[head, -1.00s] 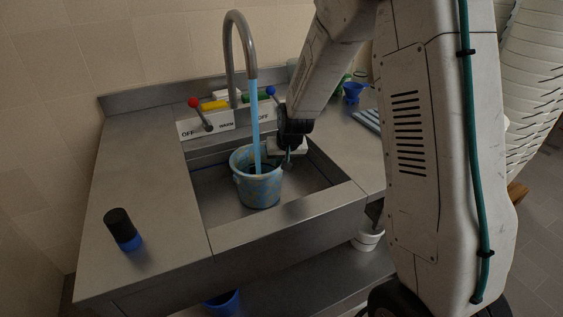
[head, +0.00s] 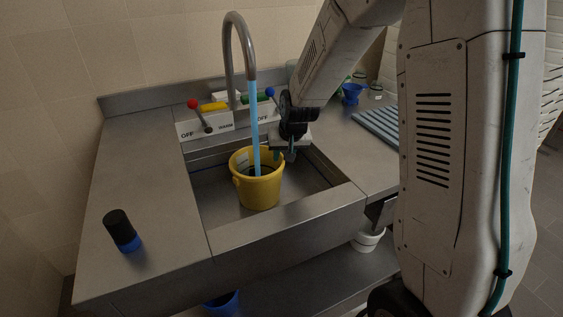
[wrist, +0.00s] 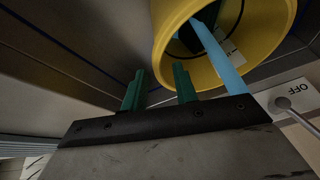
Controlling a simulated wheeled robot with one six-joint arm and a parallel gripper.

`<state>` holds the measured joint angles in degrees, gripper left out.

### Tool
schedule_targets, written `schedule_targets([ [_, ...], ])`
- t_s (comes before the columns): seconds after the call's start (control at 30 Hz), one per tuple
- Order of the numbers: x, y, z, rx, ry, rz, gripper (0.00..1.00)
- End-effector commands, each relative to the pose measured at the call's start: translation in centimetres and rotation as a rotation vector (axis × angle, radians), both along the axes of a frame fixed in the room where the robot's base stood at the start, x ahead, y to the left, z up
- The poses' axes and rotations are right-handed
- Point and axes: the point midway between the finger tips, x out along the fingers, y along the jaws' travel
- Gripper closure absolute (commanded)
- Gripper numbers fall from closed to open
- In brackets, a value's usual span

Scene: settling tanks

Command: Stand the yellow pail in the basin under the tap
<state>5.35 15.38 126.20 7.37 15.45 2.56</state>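The yellow pail (head: 259,191) stands upright in the steel basin (head: 216,193) under the curved tap (head: 229,50). It also shows in the wrist view (wrist: 163,45). A blue stream (head: 254,110) runs from the tap into the pail. My gripper (head: 290,155) is just behind and to the right of the pail's rim. In the wrist view its two green fingers (wrist: 158,88) are apart with nothing between them, and the pail is beyond their tips. The pail's inside bottom is mostly hidden.
Behind the basin are a red-knobbed lever (head: 193,103) and a blue-knobbed lever (head: 270,91) by OFF labels. A black and blue cylinder (head: 122,231) stands on the left counter. A ribbed grey mat (head: 378,125) and blue funnel-like cup (head: 352,92) are at right. The left counter is mostly clear.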

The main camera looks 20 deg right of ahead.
Motion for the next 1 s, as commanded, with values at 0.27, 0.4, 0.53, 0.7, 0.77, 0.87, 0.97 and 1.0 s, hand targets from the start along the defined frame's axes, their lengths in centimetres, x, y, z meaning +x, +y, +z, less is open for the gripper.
schedule_targets([
  [0.27,-2.1,0.0,5.0,-0.001,-0.003,0.000,0.71],
  [0.4,-2.6,0.0,6.2,-0.001,-0.002,0.001,0.71],
  [0.53,-3.9,0.4,7.6,-0.001,0.006,0.012,0.71],
  [0.7,-9.5,1.8,11.6,-0.008,0.053,0.065,0.71],
  [0.77,-12.5,2.3,13.2,-0.014,0.078,0.090,0.71],
  [0.87,-17.6,3.1,15.2,-0.023,0.125,0.130,0.71],
  [0.97,-22.6,3.7,16.6,-0.035,0.169,0.167,0.71],
  [1.0,-24.6,3.8,16.9,-0.040,0.188,0.181,0.71],
])
